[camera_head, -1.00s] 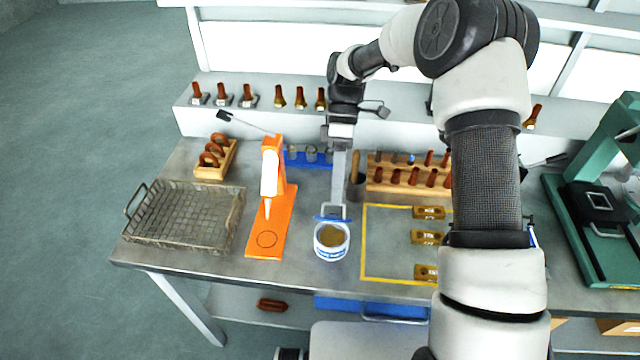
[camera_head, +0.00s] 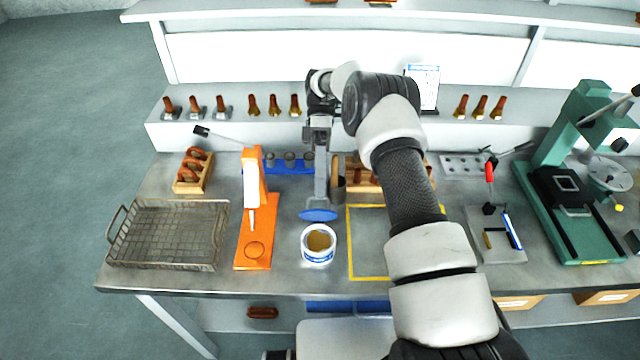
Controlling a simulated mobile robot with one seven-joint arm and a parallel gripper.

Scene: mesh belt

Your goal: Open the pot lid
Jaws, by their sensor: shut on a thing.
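The pot (camera_head: 319,255) is a small white tub with a blue label, standing on the workbench near its front edge. Its top is uncovered and a brown-yellow filling shows inside. The blue round lid (camera_head: 319,215) is apart from the pot, just behind and above its rim. My gripper (camera_head: 320,203) points down behind the pot and is shut on the lid at the fingertips. The exact finger contact is too small to make out.
An orange press (camera_head: 257,215) stands left of the pot, with a wire basket (camera_head: 165,236) further left. A yellow-outlined area (camera_head: 367,279) lies to the right, partly hidden by my arm. A green press (camera_head: 570,200) stands at far right.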

